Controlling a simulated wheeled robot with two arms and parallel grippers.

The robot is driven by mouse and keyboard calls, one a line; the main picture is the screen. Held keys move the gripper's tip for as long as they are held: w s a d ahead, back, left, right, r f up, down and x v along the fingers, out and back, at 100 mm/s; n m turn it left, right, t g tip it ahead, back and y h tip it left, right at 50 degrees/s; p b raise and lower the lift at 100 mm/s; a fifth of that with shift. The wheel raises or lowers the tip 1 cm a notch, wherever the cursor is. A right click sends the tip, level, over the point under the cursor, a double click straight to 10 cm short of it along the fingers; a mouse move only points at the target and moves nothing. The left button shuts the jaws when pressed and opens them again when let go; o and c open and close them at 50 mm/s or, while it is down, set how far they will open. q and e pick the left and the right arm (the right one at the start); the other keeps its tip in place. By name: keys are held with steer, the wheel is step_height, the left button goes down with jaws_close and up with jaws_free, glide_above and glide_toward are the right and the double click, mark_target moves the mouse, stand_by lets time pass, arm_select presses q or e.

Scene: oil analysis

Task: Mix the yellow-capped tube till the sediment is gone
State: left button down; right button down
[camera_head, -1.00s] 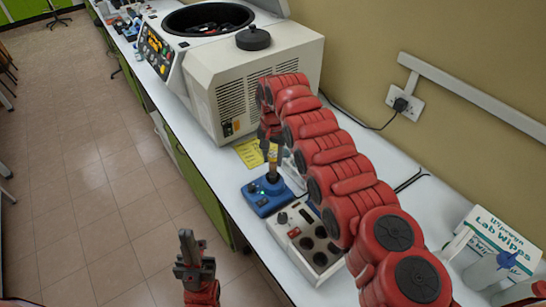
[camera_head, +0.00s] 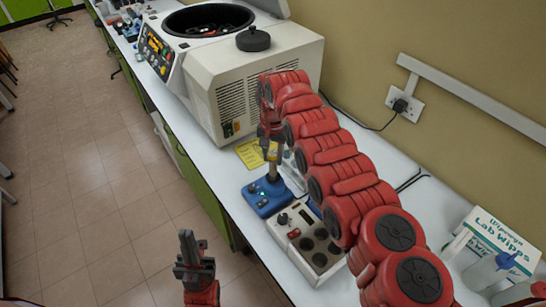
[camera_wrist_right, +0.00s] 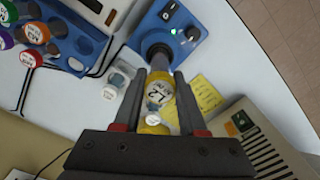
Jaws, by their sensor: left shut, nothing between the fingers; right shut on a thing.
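My right gripper (camera_head: 272,165) is shut on the yellow-capped tube, above the blue mixer (camera_head: 256,207). Sediment cannot be made out. My left gripper (camera_head: 187,247) is shut and empty, left of the bench, over the floor.
A light box with round dark wells (camera_head: 292,233) stands beside the mixer. A large centrifuge (camera_head: 205,70) stands behind it. A blue rack (camera_wrist_right: 72,62) holds several coloured-capped tubes, with a small clear container (camera_wrist_right: 116,82) nearby. A yellow note (camera_head: 250,154) lies on the bench.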

steer(key=shift+r, duration=3.85)
